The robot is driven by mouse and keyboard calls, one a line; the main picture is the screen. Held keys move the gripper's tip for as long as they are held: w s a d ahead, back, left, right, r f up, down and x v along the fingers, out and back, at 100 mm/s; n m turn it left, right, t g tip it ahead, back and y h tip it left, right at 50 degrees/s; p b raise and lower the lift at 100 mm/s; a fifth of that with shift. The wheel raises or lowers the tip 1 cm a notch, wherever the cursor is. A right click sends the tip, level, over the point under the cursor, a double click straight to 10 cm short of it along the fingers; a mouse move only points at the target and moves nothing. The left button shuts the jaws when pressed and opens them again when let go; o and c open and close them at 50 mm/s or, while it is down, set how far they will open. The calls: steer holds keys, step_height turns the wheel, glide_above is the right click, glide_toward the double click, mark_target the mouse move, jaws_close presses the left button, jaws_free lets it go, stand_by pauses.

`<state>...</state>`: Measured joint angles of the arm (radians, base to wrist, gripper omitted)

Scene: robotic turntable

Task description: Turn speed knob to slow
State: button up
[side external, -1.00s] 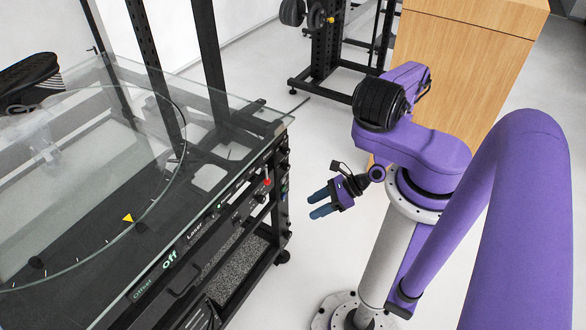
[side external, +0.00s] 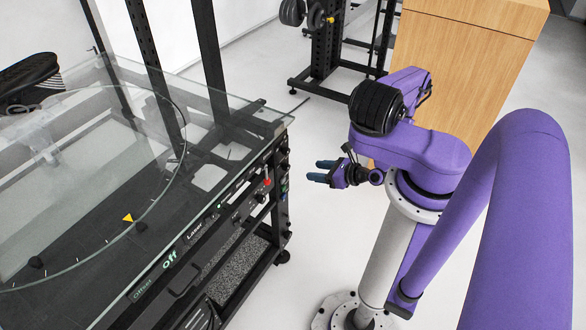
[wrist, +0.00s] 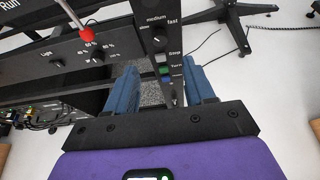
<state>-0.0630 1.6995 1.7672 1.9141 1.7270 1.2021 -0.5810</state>
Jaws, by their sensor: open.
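The speed knob (wrist: 158,42) shows in the wrist view as a small dark knob on a black upright panel (wrist: 148,8). The labels "medium" and "fast" stand above and right of it, with a partly legible label at its left. Its exact pointer direction is too small to tell. My gripper (wrist: 161,72) is open and empty, its blue fingers spread below the knob in the picture and apart from it. In the side view my gripper (side external: 319,172) hangs in free air to the right of the turntable's corner. The knob is not distinguishable there.
A lever with a red ball (wrist: 86,34) sticks out left of the knob; the ball also shows in the side view (side external: 267,182). A Light dial (wrist: 96,60) is nearby. Step (wrist: 162,57) and Turn (wrist: 164,70) buttons sit under the knob. The glass turntable top (side external: 225,105) overhangs the frame.

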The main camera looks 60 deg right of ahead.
mark_target(289, 168)
steer(key=x, duration=1)
steer(key=shift+w, duration=0.3)
